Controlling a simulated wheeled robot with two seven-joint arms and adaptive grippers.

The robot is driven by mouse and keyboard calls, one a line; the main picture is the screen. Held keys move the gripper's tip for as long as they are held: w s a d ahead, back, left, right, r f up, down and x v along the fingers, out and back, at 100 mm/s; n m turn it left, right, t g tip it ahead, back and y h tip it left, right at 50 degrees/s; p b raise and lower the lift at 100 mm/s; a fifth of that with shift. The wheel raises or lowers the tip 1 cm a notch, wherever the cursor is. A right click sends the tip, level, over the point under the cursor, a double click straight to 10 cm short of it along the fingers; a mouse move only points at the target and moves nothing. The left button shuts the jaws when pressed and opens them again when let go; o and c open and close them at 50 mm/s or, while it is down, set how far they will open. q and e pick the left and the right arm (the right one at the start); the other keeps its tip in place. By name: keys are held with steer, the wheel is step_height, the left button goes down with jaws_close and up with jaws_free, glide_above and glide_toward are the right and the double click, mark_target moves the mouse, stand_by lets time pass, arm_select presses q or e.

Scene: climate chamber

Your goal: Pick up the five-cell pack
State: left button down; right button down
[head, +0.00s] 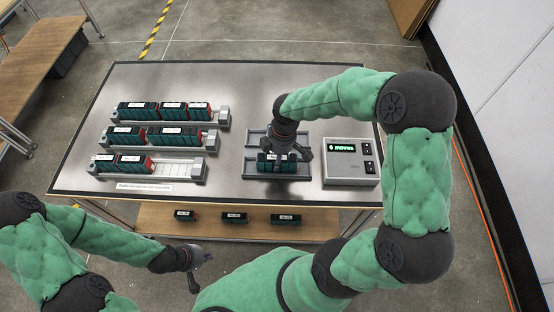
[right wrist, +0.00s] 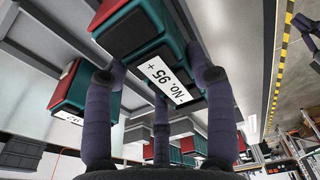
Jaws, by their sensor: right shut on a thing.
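My right gripper (head: 285,150) is over the grey tray (head: 252,142) on the steel table, its fingers around a teal pack (head: 266,167) with a red end. In the right wrist view the fingers of my right gripper (right wrist: 155,85) close on this pack (right wrist: 140,30), whose white label reads "No. 95". I cannot count its cells, nor tell whether it is clear of the tray. My left gripper (head: 194,268) hangs empty in front of the table, fingers pointing down; its opening is unclear.
Three grey racks (head: 222,116) on the left hold teal packs with red ends; the front rack (head: 181,168) has bare room at its right. A grey box (head: 350,172) at right displays "6 moves". Three more packs (head: 234,217) sit on the lower shelf (head: 210,230).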

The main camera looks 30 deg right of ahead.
steer(key=shift+r, duration=0.1)
steer(key=shift+w+r, duration=0.1)
steer(key=shift+r, duration=0.15)
step_height(320, 180, up, 3)
steer(key=shift+f+p, duration=0.2)
steer(key=shift+p, duration=0.4)
steer(key=s+a+r+p, duration=0.2)
steer(key=a+r, duration=0.3)
steer(key=a, duration=0.1)
steer(key=s+a+r+p, duration=0.2)
steer(key=s+a+r, duration=0.1)
steer(key=a, duration=0.4)
steer(key=shift+s+r, duration=0.35)
steer(key=shift+r, duration=0.55)
steer(key=shift+w+d, duration=0.1)
